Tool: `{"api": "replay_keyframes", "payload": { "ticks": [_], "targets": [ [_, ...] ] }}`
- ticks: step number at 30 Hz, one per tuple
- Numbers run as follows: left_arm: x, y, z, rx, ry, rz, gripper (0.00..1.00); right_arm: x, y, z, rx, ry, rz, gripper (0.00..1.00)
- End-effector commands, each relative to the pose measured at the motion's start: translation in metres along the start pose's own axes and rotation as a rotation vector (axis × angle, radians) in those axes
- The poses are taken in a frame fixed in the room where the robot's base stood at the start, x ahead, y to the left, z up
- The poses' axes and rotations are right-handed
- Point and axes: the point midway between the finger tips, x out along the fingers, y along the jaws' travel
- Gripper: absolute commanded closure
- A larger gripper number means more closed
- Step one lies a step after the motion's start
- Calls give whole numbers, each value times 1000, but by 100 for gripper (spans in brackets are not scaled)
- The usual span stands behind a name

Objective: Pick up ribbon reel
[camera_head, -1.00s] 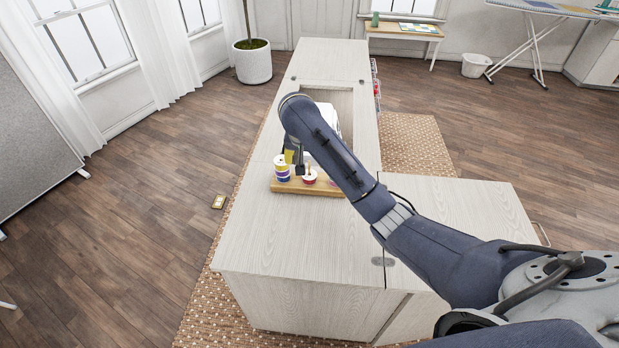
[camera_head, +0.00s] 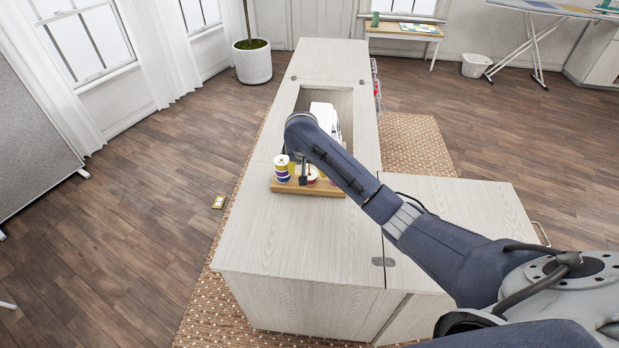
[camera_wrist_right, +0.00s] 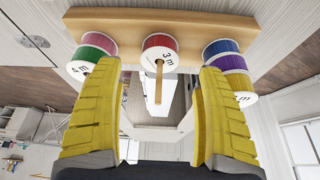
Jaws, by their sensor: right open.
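In the right wrist view a red reel (camera_wrist_right: 160,50) marked "3 m" sits in the middle of a wooden board (camera_wrist_right: 160,15), with a thin peg (camera_wrist_right: 158,82) sticking out. A green and red stack of reels (camera_wrist_right: 93,50) marked "4 m" is on its left. A blue, purple and yellow stack (camera_wrist_right: 224,62) is on its right. My right gripper (camera_wrist_right: 159,68) is open, its yellow fingers either side of the middle reel, close to the outer stacks. In the head view the board (camera_head: 325,189) carries the multicoloured stack (camera_head: 281,166); my right arm partly hides the other reels. My left gripper is out of view.
The board rests on the pale cabinet top (camera_head: 295,235). A white sewing machine (camera_head: 328,115) stands in the recess behind, partly hidden by my arm. The cabinet top in front is clear. A small yellow item (camera_head: 219,202) lies on the floor left.

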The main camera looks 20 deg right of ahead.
Motion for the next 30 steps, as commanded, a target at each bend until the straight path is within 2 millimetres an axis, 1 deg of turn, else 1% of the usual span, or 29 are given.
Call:
{"api": "replay_keyframes", "payload": {
  "ticks": [6,12,17,24,30],
  "targets": [
    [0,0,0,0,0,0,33,26,2,-1,1,1,4,26],
    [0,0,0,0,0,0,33,45,1,-1,1,0,2,26],
    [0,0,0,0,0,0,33,50,1,-1,1,2,2,26],
    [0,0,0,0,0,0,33,51,1,-1,1,2,1,25],
    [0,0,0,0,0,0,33,51,1,-1,1,1,1,48]
  ]
}}
